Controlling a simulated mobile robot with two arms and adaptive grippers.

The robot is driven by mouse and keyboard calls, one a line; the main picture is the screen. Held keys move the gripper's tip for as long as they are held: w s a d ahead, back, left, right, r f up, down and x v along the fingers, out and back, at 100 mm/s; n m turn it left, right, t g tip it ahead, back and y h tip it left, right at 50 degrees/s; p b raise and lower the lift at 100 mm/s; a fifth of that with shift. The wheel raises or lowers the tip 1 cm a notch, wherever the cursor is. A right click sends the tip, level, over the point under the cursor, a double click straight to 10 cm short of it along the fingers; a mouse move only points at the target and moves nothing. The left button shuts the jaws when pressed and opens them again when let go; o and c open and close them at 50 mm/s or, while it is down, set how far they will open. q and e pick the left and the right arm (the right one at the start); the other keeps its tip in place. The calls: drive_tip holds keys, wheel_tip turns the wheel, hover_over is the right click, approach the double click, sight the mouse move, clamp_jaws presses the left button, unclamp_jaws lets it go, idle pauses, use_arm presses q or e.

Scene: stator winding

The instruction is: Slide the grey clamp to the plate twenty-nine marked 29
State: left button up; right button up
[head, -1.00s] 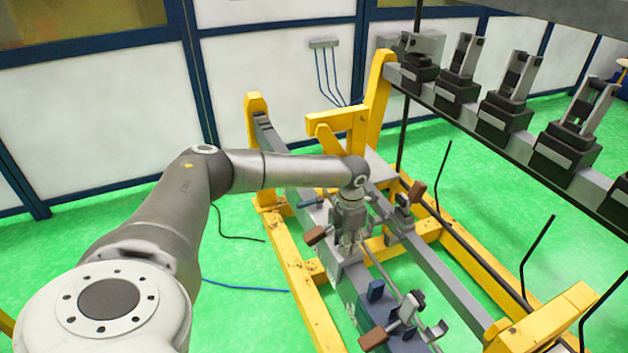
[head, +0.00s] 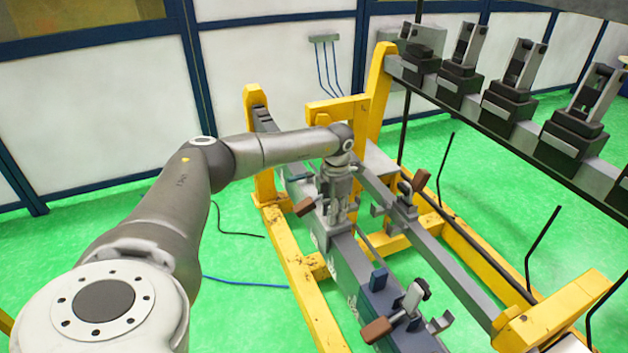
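My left gripper (head: 337,212) points down over the left rail (head: 352,265) of the yellow-framed fixture. A clamp with a brown handle (head: 305,207) is right at its fingertips, and my gripper hides most of it. I cannot tell whether the fingers are shut on this clamp. A second grey clamp with a brown handle (head: 400,315) stands nearer on the same rail, apart from my gripper. A third clamp (head: 404,204) sits on the right rail. No plate number, including 29, can be read. My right gripper is out of view.
A raised beam at right carries several black clamp blocks (head: 508,85). A yellow post (head: 380,80) and crossbar stand behind my gripper. Thin black rods (head: 541,250) rise on the right.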

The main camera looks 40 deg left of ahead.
use_arm(q)
drive_tip(key=shift+w+a+b, duration=0.2)
drive_tip(key=shift+a+b, duration=0.1)
drive_tip(key=shift+a, duration=0.05)
idle(0.3)
drive_tip(key=shift+d+p, duration=0.2)
drive_tip(key=shift+p, duration=0.15)
drive_tip(key=shift+s, duration=0.1)
drive_tip(key=o, duration=0.3)
